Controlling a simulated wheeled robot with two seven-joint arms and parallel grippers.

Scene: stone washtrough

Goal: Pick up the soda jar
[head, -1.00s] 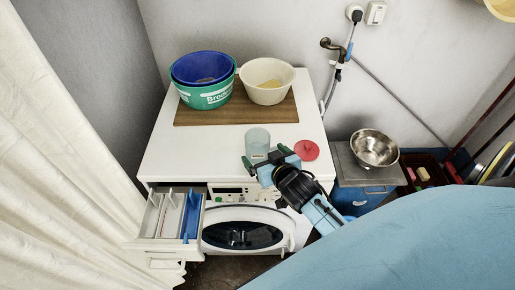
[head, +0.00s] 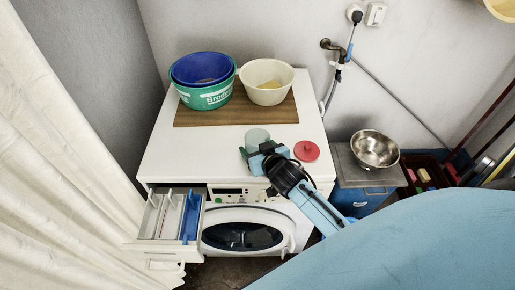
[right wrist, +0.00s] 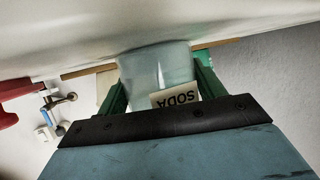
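The soda jar (head: 257,136) is a pale blue-grey translucent jar standing on the white washing machine top near its front. In the right wrist view the jar (right wrist: 160,68) shows a white label reading SODA, upside down in the picture. My right gripper (head: 255,151) is at the jar's near side and hides its lower part. In the right wrist view its green fingers (right wrist: 160,85) stand open on either side of the jar, with little room to spare. My left gripper is not in view.
A red lid (head: 307,151) lies right of the jar. A wooden board (head: 215,117) behind holds blue and green basins (head: 203,90) and a cream bowl (head: 267,82). The detergent drawer (head: 172,216) is pulled out at front left. A metal bowl (head: 375,149) stands right.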

